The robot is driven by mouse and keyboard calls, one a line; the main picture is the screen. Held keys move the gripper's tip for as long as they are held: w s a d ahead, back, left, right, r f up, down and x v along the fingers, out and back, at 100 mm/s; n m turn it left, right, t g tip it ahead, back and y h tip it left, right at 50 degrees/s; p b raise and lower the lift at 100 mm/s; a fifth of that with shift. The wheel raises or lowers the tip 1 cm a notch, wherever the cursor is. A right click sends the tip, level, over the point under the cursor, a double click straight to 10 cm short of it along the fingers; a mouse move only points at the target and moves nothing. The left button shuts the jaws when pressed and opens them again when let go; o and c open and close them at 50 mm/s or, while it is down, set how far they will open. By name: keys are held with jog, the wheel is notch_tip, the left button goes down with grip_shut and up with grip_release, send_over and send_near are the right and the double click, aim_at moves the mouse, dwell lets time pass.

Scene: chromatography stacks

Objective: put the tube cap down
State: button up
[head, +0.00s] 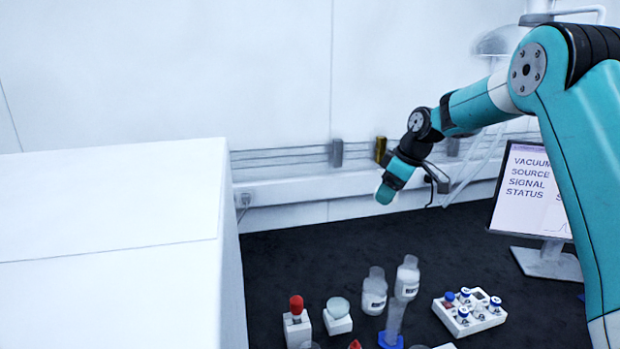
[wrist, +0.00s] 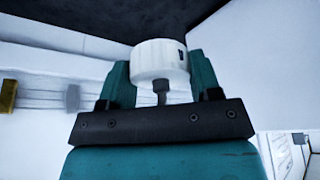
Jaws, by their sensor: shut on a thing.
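The tube cap (wrist: 160,58) is a short white cylinder with a small dark mark on its side. It shows in the wrist view between the two teal fingers of my gripper (wrist: 160,78), which is shut on it. In the head view my gripper (head: 385,192) is raised above the back of the dark bench top (head: 290,255), in front of the wall rail. I cannot make out the cap in the head view.
White bottles (head: 374,291), a clear cylinder on a blue base (head: 394,322), a red-topped item (head: 296,306) and a white vial rack (head: 468,314) stand at the front. A monitor (head: 528,190) is at right, a large white box (head: 110,250) at left. The bench's back left is bare.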

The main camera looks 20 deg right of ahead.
jog(key=s+a+f+m+h, duration=0.1)
jog(key=s+a+f+m, duration=0.15)
jog(key=f, duration=0.35)
jog(key=s+a+f+m, duration=0.2)
jog(key=a+f, duration=0.1)
jog(key=f, duration=0.3)
jog(key=s+f+m+t+h, duration=0.1)
jog(key=s+f+m, duration=0.3)
jog(key=s+f, duration=0.4)
jog(key=s+h, duration=0.1)
jog(key=s, duration=0.2)
jog(key=shift+s+a+f, duration=0.3)
jog(key=shift+a+f, duration=0.05)
jog(key=shift+a, duration=0.05)
jog(key=shift+m, duration=0.25)
